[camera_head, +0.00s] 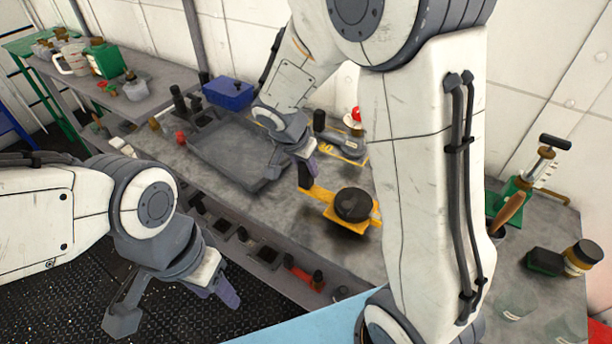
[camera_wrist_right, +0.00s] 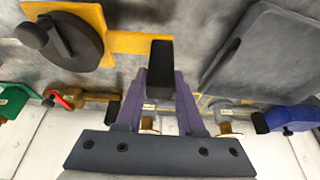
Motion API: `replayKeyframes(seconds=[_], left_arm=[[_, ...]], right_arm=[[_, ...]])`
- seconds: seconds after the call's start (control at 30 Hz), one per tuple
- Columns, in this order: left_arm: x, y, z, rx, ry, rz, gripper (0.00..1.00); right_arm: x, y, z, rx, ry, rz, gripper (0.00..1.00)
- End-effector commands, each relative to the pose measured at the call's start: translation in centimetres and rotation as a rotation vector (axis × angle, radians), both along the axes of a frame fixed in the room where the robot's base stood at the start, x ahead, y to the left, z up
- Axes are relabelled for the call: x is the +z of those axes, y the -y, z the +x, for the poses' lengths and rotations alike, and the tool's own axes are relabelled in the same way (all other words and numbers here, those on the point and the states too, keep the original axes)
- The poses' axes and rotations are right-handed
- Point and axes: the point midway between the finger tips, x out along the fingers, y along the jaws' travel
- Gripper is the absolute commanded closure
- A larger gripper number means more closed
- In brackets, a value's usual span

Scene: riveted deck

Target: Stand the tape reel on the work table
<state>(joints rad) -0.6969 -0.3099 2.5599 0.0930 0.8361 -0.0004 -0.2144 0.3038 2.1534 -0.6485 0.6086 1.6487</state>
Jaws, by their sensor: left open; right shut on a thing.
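The tape reel (camera_head: 353,205) has a yellow frame, a dark round drum with a knob, and a black grip on a yellow arm. In the head view its drum faces up, so it lies flat rather than upright, over the grey work table (camera_head: 277,215). I cannot tell whether it touches the top. My right gripper (camera_head: 307,163) is shut on the black grip; the right wrist view shows the grip between purple fingers (camera_wrist_right: 160,85), with the drum (camera_wrist_right: 62,45) at upper left. My left gripper (camera_head: 226,290) is open and empty in front of the table.
A shallow grey tray (camera_head: 225,160) lies left of the reel. A blue bin (camera_head: 228,93) and a yellow-based tool (camera_head: 342,151) stand behind. My right arm hides part of the table.

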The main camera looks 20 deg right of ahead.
Motion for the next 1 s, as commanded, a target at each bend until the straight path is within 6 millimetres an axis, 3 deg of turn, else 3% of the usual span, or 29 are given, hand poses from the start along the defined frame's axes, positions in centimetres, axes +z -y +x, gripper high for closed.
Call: replayKeyframes(seconds=[0.23, 0.7, 0.73, 0.77, 0.8, 1.0], left_arm=[[-0.1, 0.0, 0.0, 0.000, 0.000, 0.000, 0.50], [-0.7, 0.0, 0.0, 0.000, 0.000, 0.000, 0.50], [-0.5, 0.0, 0.0, 0.000, 0.000, 0.000, 0.50], [-0.5, 0.0, 0.0, 0.000, 0.000, 0.000, 0.50], [-0.5, 0.0, 0.0, 0.000, 0.000, 0.000, 0.50], [-0.5, 0.0, 0.0, 0.000, 0.000, 0.000, 0.50]], right_arm=[[-3.4, 0.0, -0.1, 0.002, -0.005, -0.002, 1.00], [-4.1, 0.1, 0.0, 0.003, -0.001, -0.001, 1.00], [-4.0, 0.1, -0.1, 0.001, -0.002, 0.000, 0.51], [-4.0, 0.0, -0.1, 0.001, -0.002, 0.000, 0.40], [-4.0, 0.0, -0.1, 0.001, -0.002, 0.000, 0.33], [-4.0, 0.0, -0.1, 0.001, -0.002, 0.000, 0.33]])
